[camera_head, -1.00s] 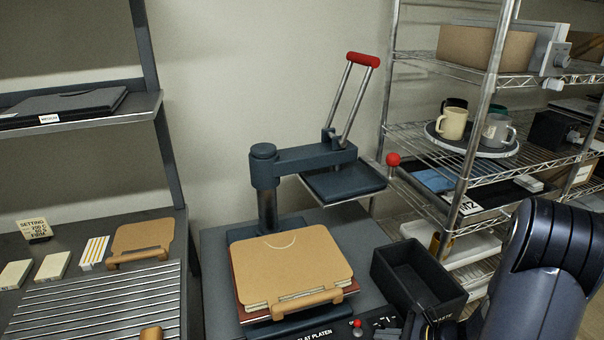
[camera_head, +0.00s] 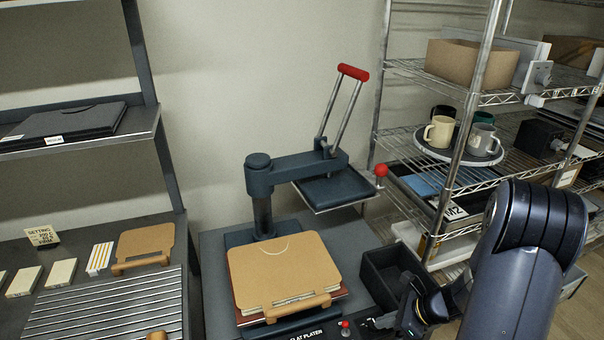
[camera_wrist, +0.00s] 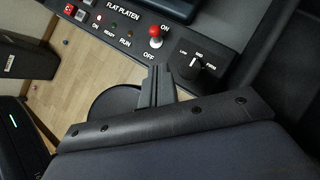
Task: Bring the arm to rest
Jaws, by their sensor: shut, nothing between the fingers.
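My arm reaches in from the lower right of the head view. My gripper (camera_wrist: 158,82) is shut and empty in the wrist view, just in front of the press's control panel (camera_wrist: 135,35). In the head view its fingers are mostly hidden beside the black bin. The flat-platen press (camera_head: 262,210) stands with its upper platen (camera_head: 338,190) swung to the right and its red-gripped handle (camera_head: 353,72) raised. A tan board with a wooden handle (camera_head: 285,268) lies on the lower platen.
A black open bin (camera_head: 378,285) stands right of the press, close to my arm. A wire shelf (camera_head: 440,150) with mugs on a round tray (camera_head: 425,150) rises behind. A ribbed grey rack (camera_head: 100,310) and a second tan board (camera_head: 145,243) are at left.

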